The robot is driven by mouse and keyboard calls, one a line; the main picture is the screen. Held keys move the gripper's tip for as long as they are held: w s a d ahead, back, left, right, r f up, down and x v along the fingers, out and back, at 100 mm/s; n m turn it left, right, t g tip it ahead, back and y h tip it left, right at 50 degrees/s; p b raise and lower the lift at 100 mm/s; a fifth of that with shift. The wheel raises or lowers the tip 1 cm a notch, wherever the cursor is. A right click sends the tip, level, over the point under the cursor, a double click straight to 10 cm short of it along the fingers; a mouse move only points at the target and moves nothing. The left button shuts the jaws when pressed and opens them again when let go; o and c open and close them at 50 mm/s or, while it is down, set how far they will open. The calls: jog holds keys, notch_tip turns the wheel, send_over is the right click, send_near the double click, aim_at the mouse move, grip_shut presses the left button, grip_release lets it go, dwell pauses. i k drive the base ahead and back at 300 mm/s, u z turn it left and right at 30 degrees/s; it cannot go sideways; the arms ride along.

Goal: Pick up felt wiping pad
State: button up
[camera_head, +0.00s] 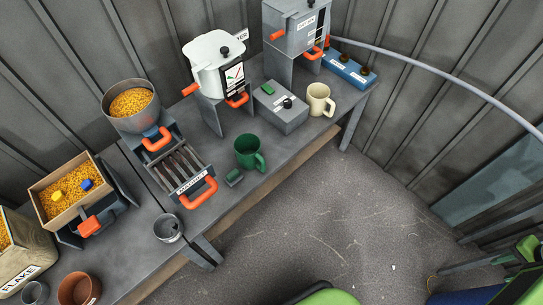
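A small dark green block (234,177), which looks like the felt wiping pad, lies on the grey bench near its front edge. It sits just left of and in front of a green mug (250,152), and right of the orange-handled magnet drawer unit (181,169). Its material is too small to make out. I cannot make out my gripper in this view.
The grey bench (207,218) runs diagonally along the corrugated wall. A metal cup (168,228), a grey box (281,107) with a green top piece, a cream mug (319,100) and hoppers crowd it. Open floor (330,210) lies in front.

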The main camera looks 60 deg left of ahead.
aim_at(232, 179)
jog(key=i, duration=0.55)
jog(key=u, duration=1.95)
jog(key=k, duration=0.15)
jog(key=u, duration=3)
jog(key=k, duration=0.6)
jog(key=z, duration=0.35)
jog(key=i, duration=0.6)
jog(key=u, duration=0.05)
